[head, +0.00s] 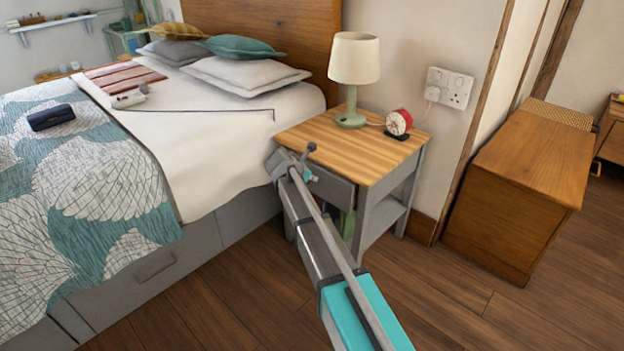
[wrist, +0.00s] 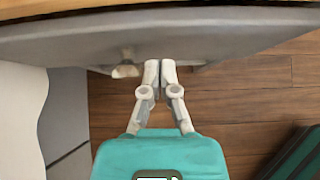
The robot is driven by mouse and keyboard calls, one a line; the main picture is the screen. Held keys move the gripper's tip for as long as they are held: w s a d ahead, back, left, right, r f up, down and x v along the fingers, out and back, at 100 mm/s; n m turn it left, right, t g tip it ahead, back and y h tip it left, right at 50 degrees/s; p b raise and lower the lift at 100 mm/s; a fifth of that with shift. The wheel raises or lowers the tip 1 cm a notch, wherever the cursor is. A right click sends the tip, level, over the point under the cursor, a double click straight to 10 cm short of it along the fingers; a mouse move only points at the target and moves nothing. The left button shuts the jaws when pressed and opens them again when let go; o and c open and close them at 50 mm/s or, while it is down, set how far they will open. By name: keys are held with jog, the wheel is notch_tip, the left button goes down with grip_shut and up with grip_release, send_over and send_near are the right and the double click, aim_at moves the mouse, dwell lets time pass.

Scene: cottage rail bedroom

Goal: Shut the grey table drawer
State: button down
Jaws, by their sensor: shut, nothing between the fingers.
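The grey drawer (head: 332,186) is under the wooden top of the bedside table (head: 352,150). In the wrist view its grey front (wrist: 215,38) spans the upper part, below the wooden edge. A small drawer knob (wrist: 125,69) sticks out just left of my fingertips. My gripper (wrist: 160,64) is shut and empty, with its fingertips at the drawer front, touching or very near it. In the head view my arm covers part of the drawer front and the fingertips are hidden. I cannot tell how far the drawer stands out.
A lamp (head: 354,70) and a red alarm clock (head: 399,122) stand on the table top. The bed (head: 210,165) is close on the left. A wooden chest (head: 520,185) stands to the right. Bare wooden floor (head: 210,305) lies in front.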

jog(key=s+f+p+v, duration=0.1)
jog(key=p+v, duration=0.5)
jog(key=v, duration=0.5)
jog(key=shift+s+a+f, duration=0.15)
jog(key=shift+s+a, duration=0.05)
jog(key=shift+a, duration=0.3)
jog(key=c, duration=0.9)
grip_release()
jog(key=shift+f, duration=0.25)
jog(key=o, duration=0.5)
jog(key=shift+w+a+f+h+b, duration=0.25)
jog(key=shift+f+b, duration=0.3)
jog(key=shift+b, duration=0.55)
jog(key=shift+o, duration=0.7)
jog(key=a+f+t+b, duration=0.1)
jog(key=b, duration=0.1)
jog(key=a+f+h+b, duration=0.1)
jog(key=b, duration=0.2)
jog(key=shift+w+f+t, duration=0.35)
jog(key=shift+w+t, duration=0.05)
jog(key=b, duration=0.1)
jog(key=a+t+h+b, duration=0.1)
jog(key=shift+w+a+f+b, duration=0.2)
jog(key=shift+a+f+b, duration=0.05)
jog(key=shift+b, duration=0.15)
